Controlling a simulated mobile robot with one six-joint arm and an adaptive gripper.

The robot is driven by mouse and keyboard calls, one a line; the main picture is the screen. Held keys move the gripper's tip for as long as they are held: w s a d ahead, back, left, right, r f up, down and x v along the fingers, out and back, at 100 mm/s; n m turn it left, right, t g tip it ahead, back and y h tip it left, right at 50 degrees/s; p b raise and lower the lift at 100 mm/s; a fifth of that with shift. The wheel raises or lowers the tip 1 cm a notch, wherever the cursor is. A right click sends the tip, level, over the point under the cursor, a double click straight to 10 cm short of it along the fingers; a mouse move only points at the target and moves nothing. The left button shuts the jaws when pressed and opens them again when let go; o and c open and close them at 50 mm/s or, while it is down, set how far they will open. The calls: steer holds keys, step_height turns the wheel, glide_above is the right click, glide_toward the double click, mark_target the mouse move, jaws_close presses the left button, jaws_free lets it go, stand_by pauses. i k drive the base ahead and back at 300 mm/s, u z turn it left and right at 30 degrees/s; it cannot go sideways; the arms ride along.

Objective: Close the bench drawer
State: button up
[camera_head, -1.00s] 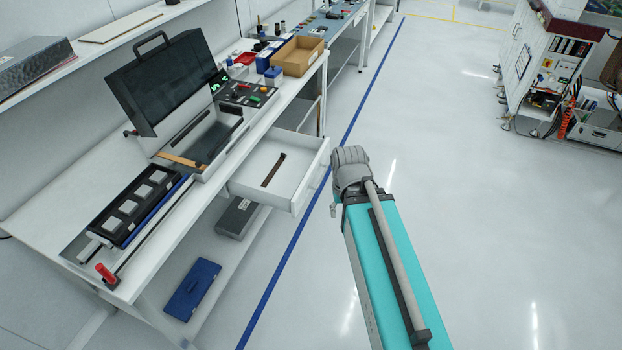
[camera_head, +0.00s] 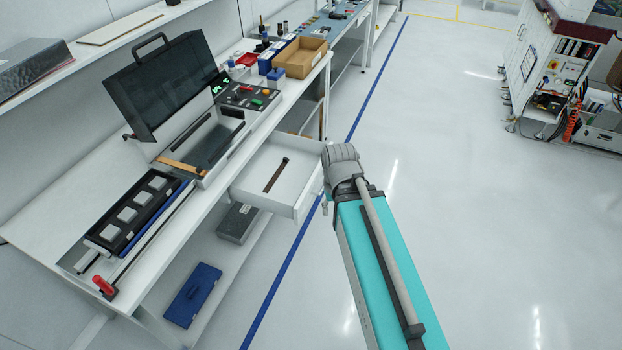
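The bench drawer (camera_head: 255,174) is a white, open-topped drawer pulled out from under the white workbench (camera_head: 138,248). A dark, narrow strip-like item (camera_head: 276,175) lies inside it. My grey arm joint stands at the drawer's far right corner and covers part of that corner in the picture. I cannot tell whether the arm touches the drawer front.
An open-lidded case (camera_head: 165,85), a control panel (camera_head: 247,95) and a cardboard tray (camera_head: 300,58) stand on the bench. A blue box (camera_head: 192,295) and a grey box (camera_head: 237,223) sit on the shelf below. The floor to the right is clear up to a cart (camera_head: 540,75).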

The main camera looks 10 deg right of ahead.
mark_target(293, 192)
steer(key=i, duration=0.85)
steer(key=z, duration=0.05)
